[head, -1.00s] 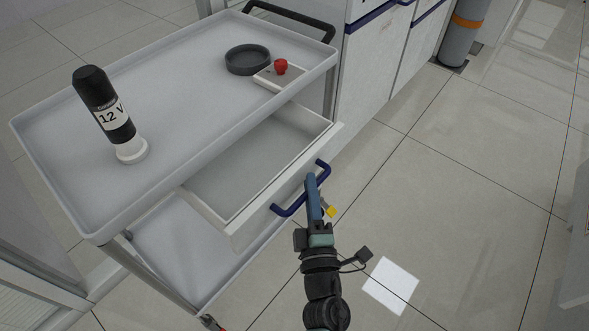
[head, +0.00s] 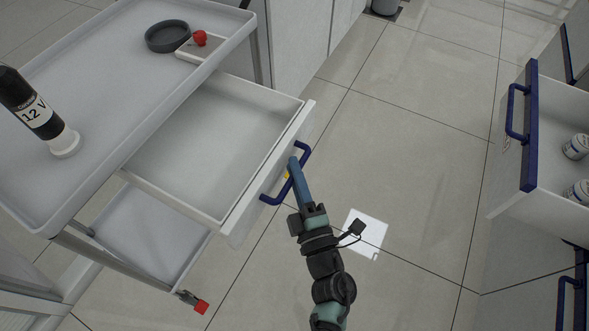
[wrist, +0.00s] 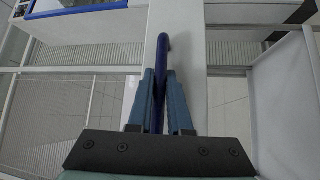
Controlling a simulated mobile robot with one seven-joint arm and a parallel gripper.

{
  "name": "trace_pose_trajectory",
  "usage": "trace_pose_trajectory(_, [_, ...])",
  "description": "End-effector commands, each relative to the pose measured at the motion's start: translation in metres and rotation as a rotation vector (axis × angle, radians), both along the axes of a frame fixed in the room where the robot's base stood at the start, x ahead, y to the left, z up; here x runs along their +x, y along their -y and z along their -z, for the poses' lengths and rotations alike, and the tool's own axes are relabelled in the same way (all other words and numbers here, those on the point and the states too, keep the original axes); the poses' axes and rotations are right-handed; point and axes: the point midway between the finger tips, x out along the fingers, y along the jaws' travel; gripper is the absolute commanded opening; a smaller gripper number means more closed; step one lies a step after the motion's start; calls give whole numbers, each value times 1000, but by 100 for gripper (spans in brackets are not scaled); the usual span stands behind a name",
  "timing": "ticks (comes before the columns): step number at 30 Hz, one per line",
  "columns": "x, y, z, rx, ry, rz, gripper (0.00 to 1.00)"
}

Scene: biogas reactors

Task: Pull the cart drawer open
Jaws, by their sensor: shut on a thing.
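The cart drawer (head: 210,135) is pulled well out from under the top tray of the grey cart (head: 110,110). The inside that shows is empty. A dark blue bar handle (head: 272,199) is fixed to its white front panel. My gripper (head: 295,168) is shut on this handle, about midway along it. In the wrist view the handle (wrist: 163,50) stands between the two blue fingers of my gripper (wrist: 161,100).
On the cart top are a black 12 V device (head: 38,112), a black round dish (head: 167,36) and a red knob (head: 200,38) on a pale plate. At right, another open drawer (head: 545,165) holds jars. Tiled floor between is clear.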

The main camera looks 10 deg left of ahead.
Motion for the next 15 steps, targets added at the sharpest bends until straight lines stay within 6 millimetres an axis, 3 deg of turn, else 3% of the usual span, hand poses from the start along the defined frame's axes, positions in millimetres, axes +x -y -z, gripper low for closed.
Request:
trace_pose_trajectory(1, [0,-1,0,-1,-1,-2,23])
trace_pose_trajectory(5, [0,-1,0,0,-1,-1,46])
trace_pose_trajectory(15, [-2,1,1,0,-1,0,47])
